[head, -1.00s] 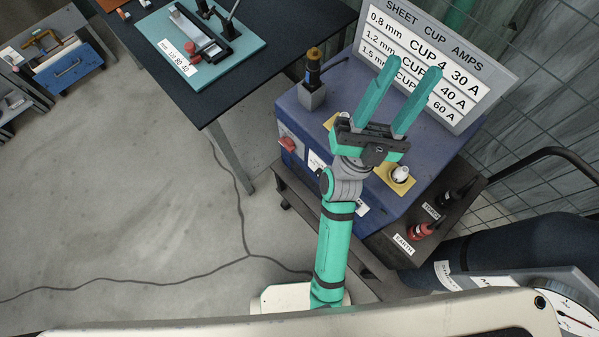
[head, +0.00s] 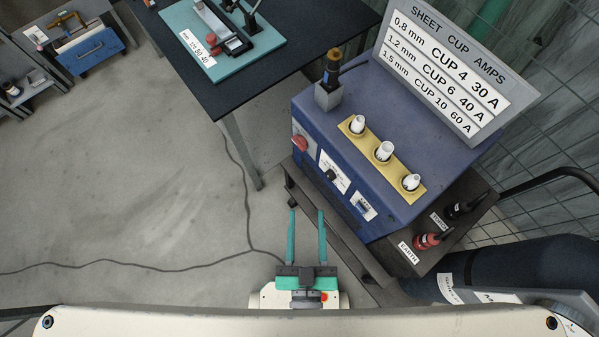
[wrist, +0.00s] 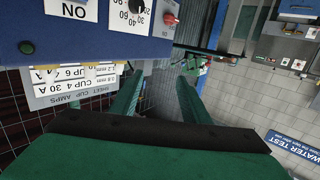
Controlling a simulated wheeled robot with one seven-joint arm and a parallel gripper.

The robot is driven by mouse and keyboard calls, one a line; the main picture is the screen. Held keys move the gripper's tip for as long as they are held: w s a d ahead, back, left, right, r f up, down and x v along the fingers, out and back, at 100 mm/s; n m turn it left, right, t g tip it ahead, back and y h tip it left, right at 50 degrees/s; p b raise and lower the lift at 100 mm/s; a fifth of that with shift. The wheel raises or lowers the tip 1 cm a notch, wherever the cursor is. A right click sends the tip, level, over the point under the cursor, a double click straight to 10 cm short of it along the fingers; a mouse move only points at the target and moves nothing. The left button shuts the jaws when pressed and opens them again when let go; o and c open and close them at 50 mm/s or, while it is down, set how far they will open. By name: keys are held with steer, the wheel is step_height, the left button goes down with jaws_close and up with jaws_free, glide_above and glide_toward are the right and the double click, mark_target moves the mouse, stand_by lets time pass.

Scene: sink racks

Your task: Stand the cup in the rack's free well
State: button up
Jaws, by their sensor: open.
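A yellow strip rack (head: 372,143) lies on top of the blue machine. Three small white cups stand along it: the far-left cup (head: 358,123), the middle cup (head: 384,150) and the near-right cup (head: 410,181). I cannot make out an empty well in the strip. My gripper (head: 306,210) is open with nothing between its long green fingers. It is low in the head view, left of and nearer than the machine, well apart from the cups. In the wrist view my gripper (wrist: 160,75) shows its two fingers spread.
The blue machine (head: 345,115) has a red knob and front panel facing my gripper. A dark torch (head: 331,75) stands in a grey holder, beside a cup-and-amps sign (head: 455,70). A dark table (head: 290,30) stands behind left. Open floor (head: 130,200) lies left.

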steer(key=shift+g, duration=0.9)
steer(key=s+f, duration=0.1)
steer(key=s+a, duration=0.1)
steer(key=s+f, duration=0.1)
steer(key=s, duration=0.1)
steer(key=shift+a+f, duration=0.3)
